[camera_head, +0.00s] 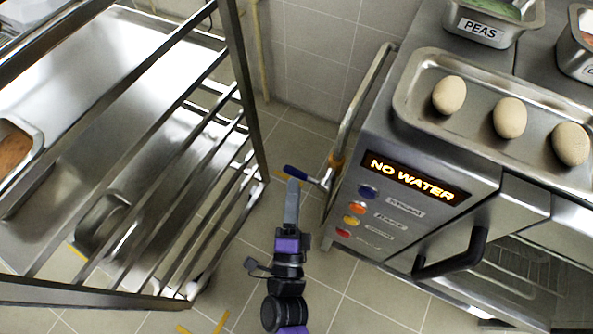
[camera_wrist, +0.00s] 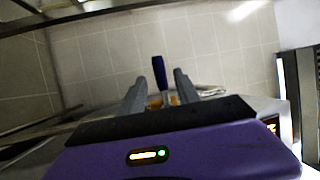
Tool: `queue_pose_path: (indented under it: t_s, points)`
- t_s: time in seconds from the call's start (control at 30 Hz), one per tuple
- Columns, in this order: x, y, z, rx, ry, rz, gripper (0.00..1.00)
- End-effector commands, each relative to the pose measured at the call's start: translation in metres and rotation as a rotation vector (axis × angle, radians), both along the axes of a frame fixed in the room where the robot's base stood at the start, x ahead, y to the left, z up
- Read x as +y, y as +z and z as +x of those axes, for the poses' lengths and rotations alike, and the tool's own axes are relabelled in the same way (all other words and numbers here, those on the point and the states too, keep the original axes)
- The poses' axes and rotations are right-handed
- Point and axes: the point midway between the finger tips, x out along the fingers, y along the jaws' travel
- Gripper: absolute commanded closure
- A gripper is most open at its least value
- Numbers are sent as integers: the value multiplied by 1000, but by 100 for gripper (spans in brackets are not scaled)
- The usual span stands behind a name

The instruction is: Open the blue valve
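The blue valve handle (camera_head: 295,172) is a small dark blue lever on a metal fitting, at the left side of the steel oven (camera_head: 372,130). In the wrist view the blue lever (camera_wrist: 159,72) points up between my two fingers. My gripper (camera_head: 292,183) is just below the lever in the head view. In the wrist view my gripper (camera_wrist: 157,80) has its fingers apart, with a gap on each side of the lever. I cannot tell whether a finger touches it.
A steel rack (camera_head: 255,110) stands to the left, close to my arm. The oven front has a lit "NO WATER" display (camera_head: 415,178), several coloured buttons and a black door handle (camera_head: 450,258). A tray (camera_head: 425,62) with eggs or potatoes sits on top. Tiled floor lies between.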

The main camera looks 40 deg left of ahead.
Motion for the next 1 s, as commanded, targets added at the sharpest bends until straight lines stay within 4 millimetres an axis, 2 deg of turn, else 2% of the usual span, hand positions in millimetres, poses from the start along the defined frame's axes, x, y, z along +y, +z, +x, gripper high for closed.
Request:
queue_pose_path:
  t_s: [0.1,0.3,0.7,0.9,1.0]
  points:
    - [12,5,16,-4,0,0,62]
    - [25,8,35,-3,-1,-2,62]
    - [29,9,41,-2,-2,-3,62]
    - [29,9,41,-2,-2,-3,100]
    - [29,9,41,-2,-2,-3,100]
